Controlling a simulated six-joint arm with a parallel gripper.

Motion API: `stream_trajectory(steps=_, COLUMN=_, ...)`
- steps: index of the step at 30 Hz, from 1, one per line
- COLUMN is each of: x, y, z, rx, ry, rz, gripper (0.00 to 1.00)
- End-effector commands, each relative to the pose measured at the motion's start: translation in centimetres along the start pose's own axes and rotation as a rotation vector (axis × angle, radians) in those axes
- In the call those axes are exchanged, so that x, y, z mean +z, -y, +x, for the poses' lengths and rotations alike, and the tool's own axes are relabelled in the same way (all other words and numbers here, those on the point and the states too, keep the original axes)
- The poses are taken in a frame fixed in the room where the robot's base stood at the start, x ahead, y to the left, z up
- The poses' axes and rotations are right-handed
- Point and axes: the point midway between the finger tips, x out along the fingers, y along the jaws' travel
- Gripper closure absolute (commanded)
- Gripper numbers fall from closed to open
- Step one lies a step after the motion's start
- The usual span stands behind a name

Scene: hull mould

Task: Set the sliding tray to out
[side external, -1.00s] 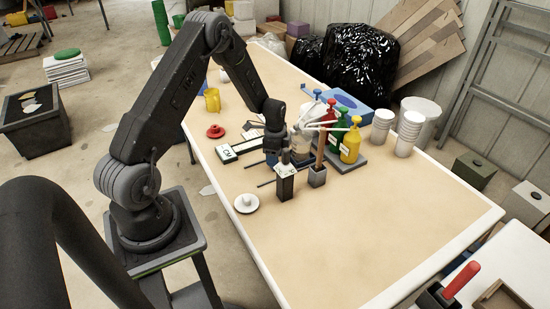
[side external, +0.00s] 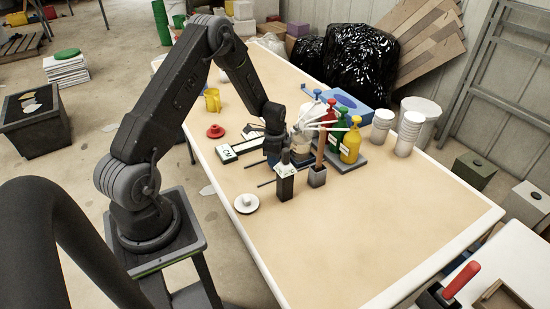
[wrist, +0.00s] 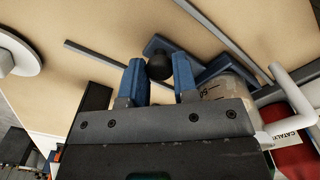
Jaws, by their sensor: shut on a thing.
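My gripper (wrist: 158,68) has blue fingers, shut on a round black knob (wrist: 159,67) in the wrist view. Blue parts that look like the sliding tray (wrist: 157,43) show just behind the knob, partly hidden by the fingers. Thin grey rails (wrist: 95,60) run on the tabletop near it; one also shows in the side view (side external: 266,183). In the side view my gripper (side external: 271,157) is low over the table among the items, and the knob and most of the tray are hidden there.
A dark block (side external: 285,187) and a holder with a wooden handle (side external: 317,177) stand close in front. Red, green and yellow pump bottles (side external: 350,146) stand to the right. A white disc with a knob (side external: 246,203) lies front left. The table's right front is clear.

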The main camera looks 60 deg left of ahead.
Motion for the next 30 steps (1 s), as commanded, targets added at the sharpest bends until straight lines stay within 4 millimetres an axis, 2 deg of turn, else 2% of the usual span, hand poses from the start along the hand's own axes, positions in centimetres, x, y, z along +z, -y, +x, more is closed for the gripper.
stream_trajectory(steps=7, x=0.1, y=-0.1, z=0.0, rx=0.001, ry=0.0, rz=0.0, gripper=1.0)
stream_trajectory(steps=10, x=0.8, y=-0.7, z=0.0, rx=0.002, ry=0.001, rz=-0.002, gripper=1.0)
stream_trajectory(steps=24, x=8.7, y=-8.5, z=0.0, rx=0.001, ry=0.0, rz=-0.006, gripper=1.0)
stream_trajectory(steps=30, x=10.2, y=-10.1, z=0.0, rx=-0.002, ry=0.0, rz=-0.003, gripper=1.0)
